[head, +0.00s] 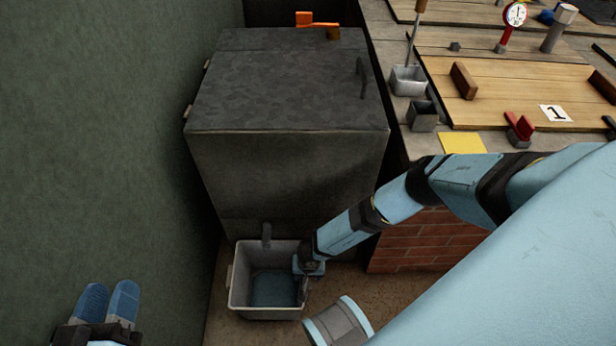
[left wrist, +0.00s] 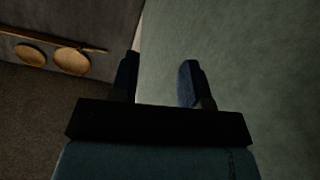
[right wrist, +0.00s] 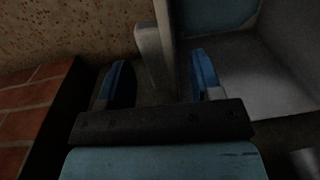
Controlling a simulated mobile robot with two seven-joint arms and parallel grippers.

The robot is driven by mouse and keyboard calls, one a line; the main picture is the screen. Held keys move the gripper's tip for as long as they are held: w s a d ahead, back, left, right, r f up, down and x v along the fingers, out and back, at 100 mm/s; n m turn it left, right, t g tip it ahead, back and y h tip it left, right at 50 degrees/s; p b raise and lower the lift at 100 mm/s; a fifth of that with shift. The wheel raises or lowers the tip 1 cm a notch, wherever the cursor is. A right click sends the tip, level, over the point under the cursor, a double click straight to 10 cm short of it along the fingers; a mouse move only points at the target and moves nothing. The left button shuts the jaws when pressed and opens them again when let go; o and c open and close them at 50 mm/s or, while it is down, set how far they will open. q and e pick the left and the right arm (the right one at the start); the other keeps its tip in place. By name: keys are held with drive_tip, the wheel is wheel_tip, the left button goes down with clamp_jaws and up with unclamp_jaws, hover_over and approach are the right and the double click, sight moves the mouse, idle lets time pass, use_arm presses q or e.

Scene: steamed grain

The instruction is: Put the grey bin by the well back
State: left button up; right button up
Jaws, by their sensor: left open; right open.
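The grey bin (head: 290,247) stands upright on the brown floor, in front of the large dark box (head: 290,180). It is open-topped with a bluish bottom, and a tab sticks out on its left side. My right gripper (head: 306,280) is at the bin's right side. In the right wrist view its open fingers (right wrist: 160,80) are on either side of a pale grey tab (right wrist: 152,50) beside the bin's wall (right wrist: 265,75); contact is not clear. My left gripper (head: 109,292) is open and empty, well left of the bin; its fingers also show in the left wrist view (left wrist: 158,75).
A green wall (head: 110,130) runs along the left. A low brick wall (head: 425,240) is close on the right, below a counter with boards, small grey containers (head: 408,80) and a yellow square (head: 463,143). An orange object (head: 315,20) is behind the dark box.

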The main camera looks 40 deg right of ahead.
use_arm(q)
wheel_tip(320, 180, up, 8)
drive_tip(key=t+p, duration=0.3)
drive_tip(key=p, duration=0.1)
drive_tip(key=shift+s+a+f+n+p, duration=0.25)
drive_tip(key=shift+a+n+p, duration=0.05)
drive_tip(key=shift+n, duration=0.1)
use_arm(e)
wheel_tip(320, 180, up, 11)
drive_tip(key=shift+d, duration=0.25)
drive_tip(key=shift+s+f, duration=0.1)
drive_tip(key=shift+s, duration=0.05)
